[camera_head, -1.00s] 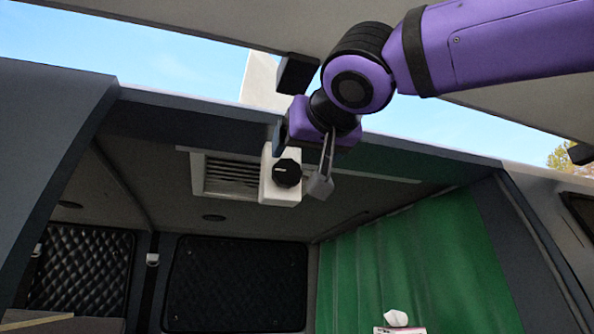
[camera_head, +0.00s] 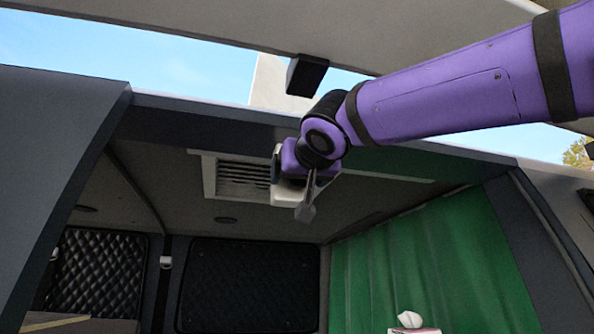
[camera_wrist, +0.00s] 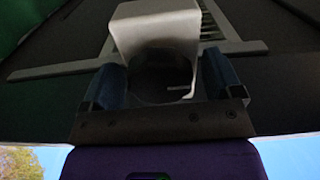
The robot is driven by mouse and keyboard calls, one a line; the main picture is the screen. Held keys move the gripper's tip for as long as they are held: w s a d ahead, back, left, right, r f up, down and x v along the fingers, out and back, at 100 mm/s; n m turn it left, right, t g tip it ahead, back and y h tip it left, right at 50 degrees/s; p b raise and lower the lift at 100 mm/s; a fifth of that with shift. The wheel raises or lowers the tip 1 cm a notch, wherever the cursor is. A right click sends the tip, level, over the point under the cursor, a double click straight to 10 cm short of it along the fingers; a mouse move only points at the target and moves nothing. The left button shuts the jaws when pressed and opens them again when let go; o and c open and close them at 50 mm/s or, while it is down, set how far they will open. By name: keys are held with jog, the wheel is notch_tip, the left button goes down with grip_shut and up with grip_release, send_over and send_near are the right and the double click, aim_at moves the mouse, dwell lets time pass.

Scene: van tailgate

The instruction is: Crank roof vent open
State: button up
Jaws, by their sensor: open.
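The roof vent (camera_head: 243,176), a white frame with slats, is in the van ceiling. Its white crank housing (camera_head: 283,195) is at the vent's right side, partly covered by my gripper (camera_head: 290,184). In the wrist view the housing (camera_wrist: 155,30) is straight ahead, with the dark round knob (camera_wrist: 160,75) on its near face. The blue-padded fingers of my gripper (camera_wrist: 163,82) stand open on either side of the knob. I cannot tell whether the pads touch it. In the head view the knob is hidden behind my gripper.
The raised tailgate (camera_head: 200,22) spans the top, with a black block (camera_head: 306,76) on its underside. The roof's rear edge (camera_head: 220,113) lies close to my wrist. A green curtain (camera_head: 430,260) hangs at right. A tissue box (camera_head: 412,328) shows at the bottom.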

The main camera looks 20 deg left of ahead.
jog(key=shift+c, duration=0.4)
jog(key=c, duration=0.8)
jog(key=shift+n, duration=1)
jog(key=o, duration=0.9)
jog(key=v, duration=1.1)
